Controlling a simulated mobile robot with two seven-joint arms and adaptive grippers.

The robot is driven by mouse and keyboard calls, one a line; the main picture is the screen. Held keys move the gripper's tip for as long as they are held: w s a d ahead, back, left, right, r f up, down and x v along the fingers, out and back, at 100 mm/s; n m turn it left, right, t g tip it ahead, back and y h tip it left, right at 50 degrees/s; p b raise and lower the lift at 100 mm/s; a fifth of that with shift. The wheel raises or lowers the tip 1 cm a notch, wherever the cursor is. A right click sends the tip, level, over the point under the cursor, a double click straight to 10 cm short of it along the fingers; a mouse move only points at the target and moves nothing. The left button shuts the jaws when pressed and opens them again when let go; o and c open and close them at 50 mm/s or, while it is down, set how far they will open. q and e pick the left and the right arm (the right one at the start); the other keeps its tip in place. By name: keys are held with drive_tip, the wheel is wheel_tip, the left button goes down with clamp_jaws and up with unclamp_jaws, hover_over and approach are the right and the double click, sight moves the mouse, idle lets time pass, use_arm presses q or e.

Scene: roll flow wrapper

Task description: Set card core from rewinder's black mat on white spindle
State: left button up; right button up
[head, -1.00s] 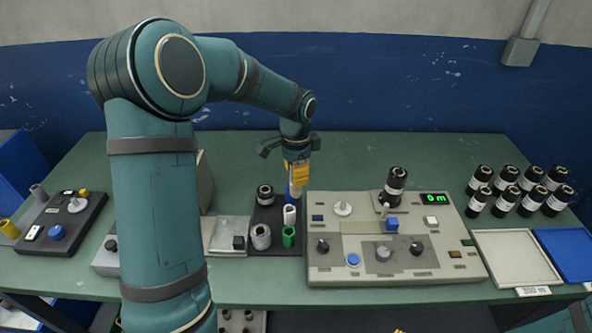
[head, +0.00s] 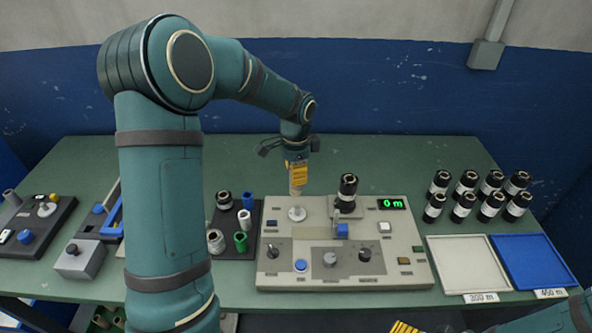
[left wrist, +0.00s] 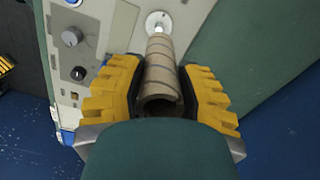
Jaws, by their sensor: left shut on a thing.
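The card core (left wrist: 161,80) is a brown cardboard tube with a spiral seam. My left gripper (left wrist: 160,92) is shut on it, with a yellow finger on each side. In the head view the left gripper (head: 296,170) points down and the card core (head: 297,188) sticks out below it. The white spindle (head: 297,213) stands on the left part of the rewinder (head: 410,270), just below the core. It also shows past the core's far end in the left wrist view (left wrist: 159,21). I cannot tell whether core and spindle touch. The black mat (head: 232,250) lies left of the rewinder.
The mat holds a blue core (head: 248,201), a green core (head: 240,241), white ones and a black-and-white roll (head: 224,200). Several black rolls stand behind a white tray (head: 468,275) and a blue tray (head: 545,268).

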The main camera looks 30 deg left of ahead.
use_arm(q)
drive_tip(key=shift+w+d+f, duration=0.1)
drive_tip(key=shift+w+d, duration=0.05)
drive_tip(key=shift+d, duration=0.1)
drive_tip(key=shift+f+b, duration=1.9)
drive_tip(key=shift+f, duration=0.5)
drive_tip(key=shift+f, duration=0.7)
drive_tip(key=shift+f+b, duration=0.3)
drive_tip(key=shift+b, duration=0.1)
drive_tip(key=shift+f+b, duration=0.6)
drive_tip(key=shift+f, duration=0.5)
idle(0.4)
